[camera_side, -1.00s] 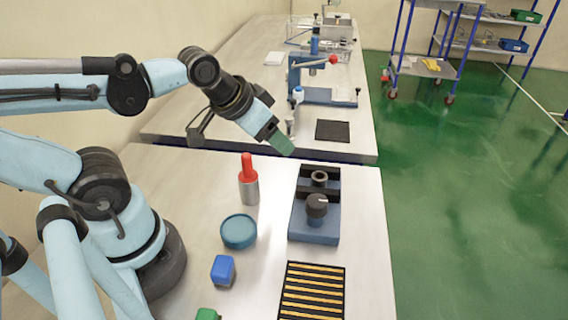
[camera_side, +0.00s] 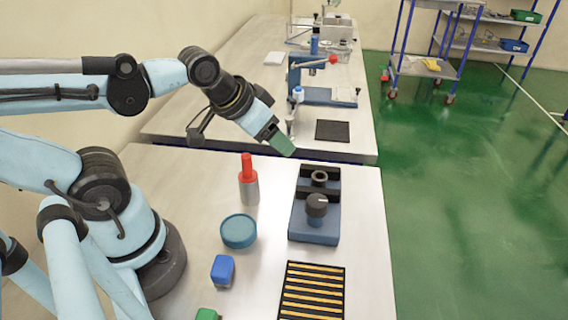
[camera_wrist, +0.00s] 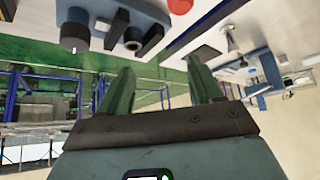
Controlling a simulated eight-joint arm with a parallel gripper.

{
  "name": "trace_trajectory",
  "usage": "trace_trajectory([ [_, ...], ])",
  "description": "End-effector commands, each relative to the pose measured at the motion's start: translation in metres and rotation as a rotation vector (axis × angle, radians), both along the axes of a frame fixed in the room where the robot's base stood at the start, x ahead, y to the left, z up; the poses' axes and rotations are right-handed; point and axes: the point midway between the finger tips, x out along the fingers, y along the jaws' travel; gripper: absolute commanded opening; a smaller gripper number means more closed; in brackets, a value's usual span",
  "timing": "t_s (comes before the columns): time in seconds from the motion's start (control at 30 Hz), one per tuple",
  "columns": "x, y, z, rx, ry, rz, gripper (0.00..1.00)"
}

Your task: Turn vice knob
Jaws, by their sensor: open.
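The vice (camera_side: 315,228) is a blue block with a black top section, on the right part of the near table. Its dark round knob (camera_side: 316,205) stands up from the front part, and a ring-shaped dark part sits behind it. In the wrist view the vice (camera_wrist: 103,14) is at the top left, with its knob (camera_wrist: 75,32) hanging down in the picture. My gripper (camera_side: 284,147) is above the table, up and to the left of the vice in the picture, apart from it. In the wrist view its two green fingers (camera_wrist: 162,78) are spread with nothing between them.
A red-topped silver cylinder (camera_side: 249,184), a round teal container (camera_side: 238,232) and a blue block (camera_side: 223,269) stand left of the vice. A slatted black tray (camera_side: 312,292) lies in front. A second table with a blue press (camera_side: 330,96) is behind.

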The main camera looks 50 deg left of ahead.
Motion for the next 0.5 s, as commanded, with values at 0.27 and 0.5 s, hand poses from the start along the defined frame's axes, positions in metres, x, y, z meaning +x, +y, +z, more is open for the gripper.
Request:
trace_trajectory([
  [0.27, 0.009, -0.028, 0.016, -0.132, 0.151, 0.135, 0.68],
  [0.5, 0.017, -0.082, 0.038, -0.254, 0.433, 0.465, 0.68],
])
